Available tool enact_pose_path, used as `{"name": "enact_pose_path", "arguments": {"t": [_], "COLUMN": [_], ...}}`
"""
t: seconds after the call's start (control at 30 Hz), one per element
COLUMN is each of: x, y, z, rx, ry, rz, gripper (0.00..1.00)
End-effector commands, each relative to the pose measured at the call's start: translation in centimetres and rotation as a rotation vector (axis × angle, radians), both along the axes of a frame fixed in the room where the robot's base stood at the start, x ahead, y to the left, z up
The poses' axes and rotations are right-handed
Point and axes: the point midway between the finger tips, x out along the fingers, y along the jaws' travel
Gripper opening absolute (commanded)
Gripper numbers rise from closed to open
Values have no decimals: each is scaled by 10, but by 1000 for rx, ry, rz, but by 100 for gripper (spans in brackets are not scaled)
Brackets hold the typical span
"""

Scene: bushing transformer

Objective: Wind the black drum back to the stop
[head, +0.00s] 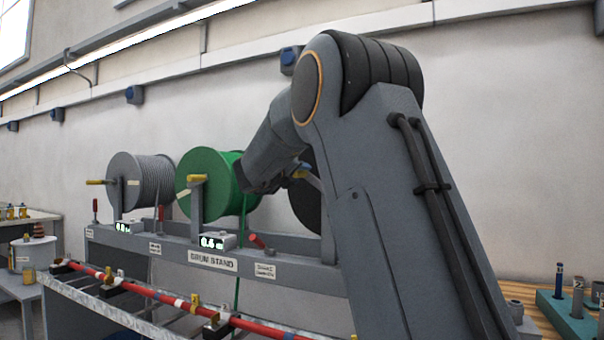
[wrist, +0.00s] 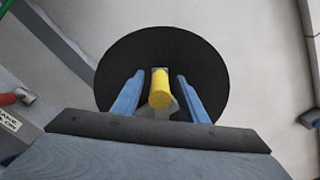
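The black drum (wrist: 115,65) shows as a dark disc in the wrist view. In the head view only part of the black drum (head: 304,207) shows; my arm hides the rest. Its yellow crank handle (wrist: 160,88) points toward the wrist camera. My gripper (wrist: 160,77) is open, with its blue fingers on either side of the handle and a gap on each side. In the head view my gripper is mostly hidden behind the arm, with a bit of blue finger showing. The stop cannot be made out.
A green drum (head: 207,181) and a grey drum (head: 143,184) stand left on the drum stand (head: 150,243). A small display (head: 216,241) and a red-handled lever (head: 257,241) are on the stand's beam. A red rod (head: 150,291) runs along the front.

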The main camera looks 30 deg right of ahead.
Motion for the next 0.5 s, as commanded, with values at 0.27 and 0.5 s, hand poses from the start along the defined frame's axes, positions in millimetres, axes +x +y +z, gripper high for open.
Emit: {"name": "enact_pose_path", "arguments": {"t": [0.27,0.5], "x": [16,17], "y": [-21,-22], "z": [0,0], "rx": [-1,-1], "ry": [1,1], "rz": [0,0], "gripper": [39,39]}}
